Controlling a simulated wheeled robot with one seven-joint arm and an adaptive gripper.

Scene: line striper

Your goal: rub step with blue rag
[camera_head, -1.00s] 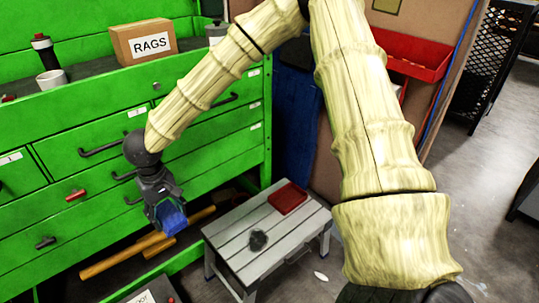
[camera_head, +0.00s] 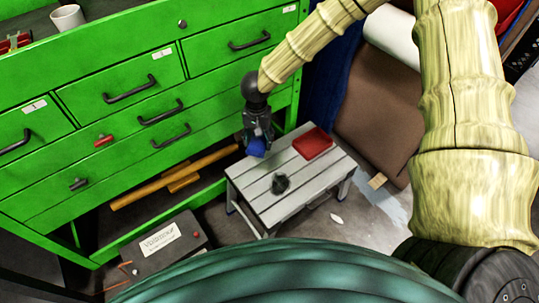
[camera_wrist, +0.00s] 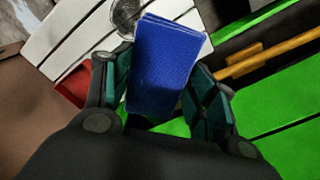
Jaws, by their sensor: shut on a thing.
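My gripper (camera_head: 257,143) is shut on the folded blue rag (camera_head: 255,148). In the wrist view the rag (camera_wrist: 163,65) stands out between the two finger pads of my gripper (camera_wrist: 165,95). The step is a low stool with a pale slatted top (camera_head: 262,198), which also shows in the wrist view (camera_wrist: 62,33). The rag is near the step's back left edge in the head view; whether it touches the top I cannot tell. A dark grey lump (camera_head: 280,184) and a folded red cloth (camera_head: 312,143) rest on the step.
A green drawer cabinet (camera_head: 110,110) stands left of the step. Wooden bars (camera_head: 170,182) lie beneath it. A grey labelled box (camera_head: 165,245) is at the front left. A brown panel (camera_head: 380,115) is behind, right of the step. A white scrap (camera_head: 337,219) lies on the floor.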

